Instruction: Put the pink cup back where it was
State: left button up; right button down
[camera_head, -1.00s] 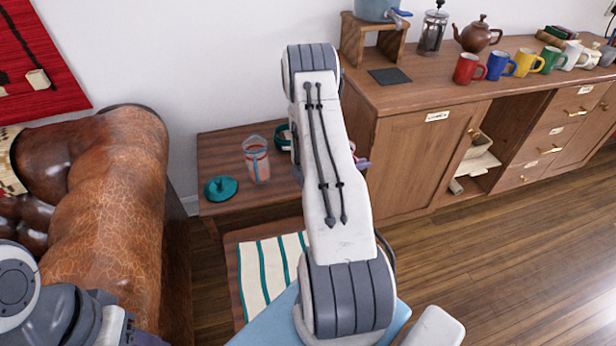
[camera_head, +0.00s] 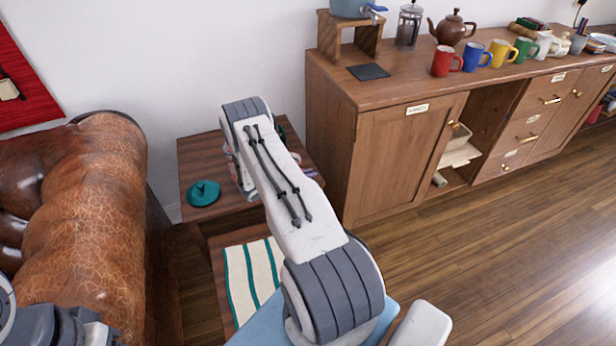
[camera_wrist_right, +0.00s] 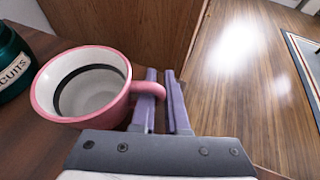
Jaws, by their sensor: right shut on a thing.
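The pink cup (camera_wrist_right: 82,88), white inside with a dark ring, is upright in the right wrist view. Its handle (camera_wrist_right: 148,90) is between the two purple fingers of my right gripper (camera_wrist_right: 168,80), which is shut on it. The dark wooden side table (camera_head: 217,150) is beneath; I cannot tell whether the cup touches it. On the cabinet top stand a red mug (camera_head: 443,62), a blue mug (camera_head: 475,56), a yellow mug (camera_head: 502,53) and a green mug (camera_head: 525,49).
A teal canister lettered "CUITS" (camera_wrist_right: 12,65) is left of the cup. A teal lid (camera_head: 203,192) lies on the side table. The wooden cabinet (camera_head: 385,165) rises beside it. A dark square mat (camera_head: 369,71) lies on top. A brown leather armchair (camera_head: 90,210) stands left.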

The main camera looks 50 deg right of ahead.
jog(key=shift+f, duration=0.4)
jog(key=shift+f, duration=0.2)
jog(key=c, duration=0.9)
grip_release()
jog(key=shift+a+r, duration=0.1)
